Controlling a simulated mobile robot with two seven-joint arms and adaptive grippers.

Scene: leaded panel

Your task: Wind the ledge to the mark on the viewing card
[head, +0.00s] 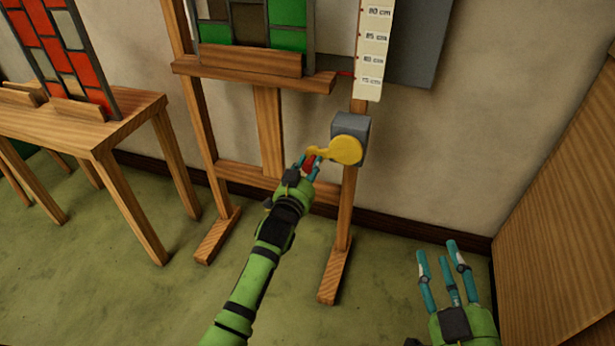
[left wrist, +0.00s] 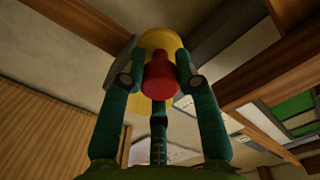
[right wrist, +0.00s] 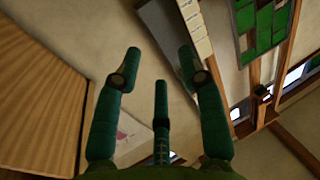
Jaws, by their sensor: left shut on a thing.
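A wooden easel (head: 267,125) stands against the wall with a ledge (head: 255,78) that bears a leaded panel (head: 289,12) of green, brown and grey glass. A white scale (head: 374,45) marked in cm hangs at the ledge's right end, where a small red pointer (head: 345,74) lies between the 75 and 80 marks. A grey box (head: 352,126) on the right leg carries a yellow crank (head: 346,150) with a red knob (head: 309,162). My left gripper (head: 307,165) is shut on the red knob (left wrist: 160,78). My right gripper (head: 441,262) is open and empty. I see no viewing card clearly.
A wooden table (head: 120,133) at the left holds a red leaded panel (head: 62,50). A grey board (head: 418,45) is on the wall behind the scale. A wooden surface (head: 560,200) stands at the right. The green floor between is clear.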

